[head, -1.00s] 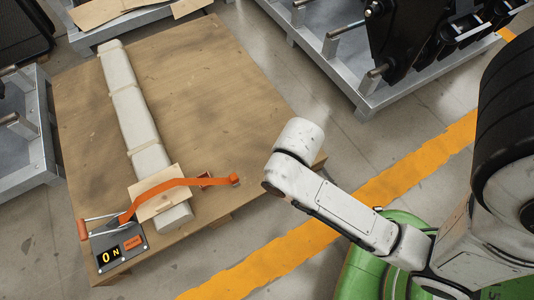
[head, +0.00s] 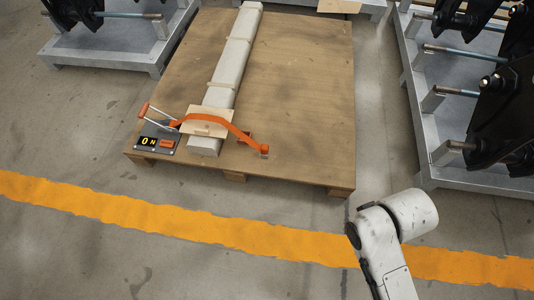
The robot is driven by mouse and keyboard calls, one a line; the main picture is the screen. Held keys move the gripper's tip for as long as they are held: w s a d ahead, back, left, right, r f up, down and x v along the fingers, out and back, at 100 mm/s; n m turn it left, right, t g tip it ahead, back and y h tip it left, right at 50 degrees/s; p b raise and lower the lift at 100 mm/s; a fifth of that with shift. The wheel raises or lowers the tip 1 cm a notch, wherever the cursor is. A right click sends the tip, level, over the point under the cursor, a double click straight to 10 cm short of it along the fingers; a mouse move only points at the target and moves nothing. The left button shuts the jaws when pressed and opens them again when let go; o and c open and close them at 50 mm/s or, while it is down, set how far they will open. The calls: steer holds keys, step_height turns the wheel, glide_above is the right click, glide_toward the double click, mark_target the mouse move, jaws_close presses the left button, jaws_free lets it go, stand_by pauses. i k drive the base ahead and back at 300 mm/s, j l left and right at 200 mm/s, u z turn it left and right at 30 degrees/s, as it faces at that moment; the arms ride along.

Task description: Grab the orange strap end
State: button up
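In the head view an orange strap (head: 232,126) runs over a light wooden plate (head: 208,117) lying across a long pale wrapped beam (head: 233,60). Its right end (head: 264,149) lies on the pallet top near the front edge. Its left end runs to a lever tool with an orange grip (head: 144,109), beside a dark box (head: 157,143) with an "ON" display. My white arm shows at the lower right, apart from the strap and off the pallet. My gripper's fingers do not show.
The wooden pallet (head: 300,80) has a wide bare area right of the beam. Metal racks with dark couplers stand at the right (head: 420,120) and upper left (head: 110,57). Open floor with a yellow-orange line (head: 200,227) lies in front of the pallet.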

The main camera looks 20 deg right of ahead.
mark_target(265, 149)
steer(key=i+l+u, duration=0.3)
steer(key=l, duration=0.25)
steer(key=i+l+u, duration=0.15)
steer(key=i+l, duration=0.15)
steer(key=i+l+u, duration=0.15)
steer(key=l, duration=0.2)
steer(key=i+l+u, duration=0.15)
steer(key=l, duration=0.2)
steer(key=i+l+u, duration=0.15)
steer(key=l, duration=0.25)
